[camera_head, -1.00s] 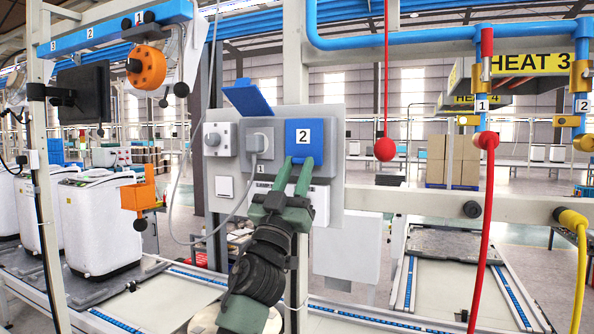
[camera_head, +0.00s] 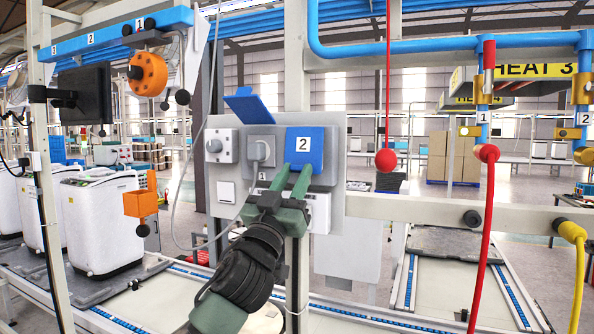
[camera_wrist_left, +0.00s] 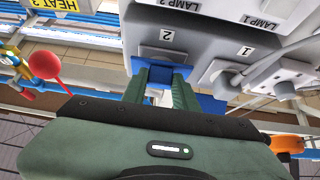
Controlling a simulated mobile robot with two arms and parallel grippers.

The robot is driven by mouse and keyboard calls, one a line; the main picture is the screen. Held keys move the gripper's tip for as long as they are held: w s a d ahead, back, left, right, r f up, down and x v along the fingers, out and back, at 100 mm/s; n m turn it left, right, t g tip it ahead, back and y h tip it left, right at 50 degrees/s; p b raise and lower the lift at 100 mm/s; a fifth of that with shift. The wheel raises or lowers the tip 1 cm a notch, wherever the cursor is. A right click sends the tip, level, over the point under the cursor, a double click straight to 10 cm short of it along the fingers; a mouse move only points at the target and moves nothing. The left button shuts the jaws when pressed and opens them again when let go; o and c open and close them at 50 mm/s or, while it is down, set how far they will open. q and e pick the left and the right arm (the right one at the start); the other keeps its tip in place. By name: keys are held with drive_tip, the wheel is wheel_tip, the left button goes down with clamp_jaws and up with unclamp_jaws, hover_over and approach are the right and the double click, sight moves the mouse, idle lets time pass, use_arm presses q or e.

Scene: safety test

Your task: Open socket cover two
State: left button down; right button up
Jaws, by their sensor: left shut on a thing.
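Socket cover two (camera_head: 317,144) is a blue flap with a white "2" label on the grey wall panel, right of socket one. Its lower edge seems tilted slightly out from the panel. My left gripper (camera_head: 297,169) has its green fingers shut on the cover's lower edge, reaching up from below. In the left wrist view the blue cover (camera_wrist_left: 160,73) shows between the fingertips, beside the panel's "2" label. The socket behind it is hidden. Cover one (camera_head: 248,103) stands raised, with a plug (camera_head: 261,151) in its socket. My right gripper is not in view.
A grey cable hangs from the plug left of my arm. A red ball on a cord (camera_head: 386,159) hangs right of the panel. Red and yellow hoses are farther right.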

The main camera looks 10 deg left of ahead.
use_arm(q)
drive_tip(key=shift+s+a+r+g+y+p, duration=0.25)
drive_tip(key=shift+s+r+g, duration=0.3)
drive_tip(key=shift+g, duration=0.25)
drive_tip(key=shift+s+a+r+g+y+p, duration=0.1)
drive_tip(key=shift+s+r+g+y+p, duration=0.15)
drive_tip(key=shift+s+r+g, duration=0.45)
drive_tip(key=shift+s+a+r+g+y+p, duration=0.25)
drive_tip(key=shift+s+r+g, duration=0.2)
drive_tip(key=shift+g, duration=0.45)
drive_tip(key=c, duration=1.1)
unclamp_jaws()
drive_tip(key=shift+s, duration=0.1)
drive_tip(key=b+v, duration=0.4)
drive_tip(key=v, duration=0.3)
drive_tip(key=shift+s+b, duration=0.35)
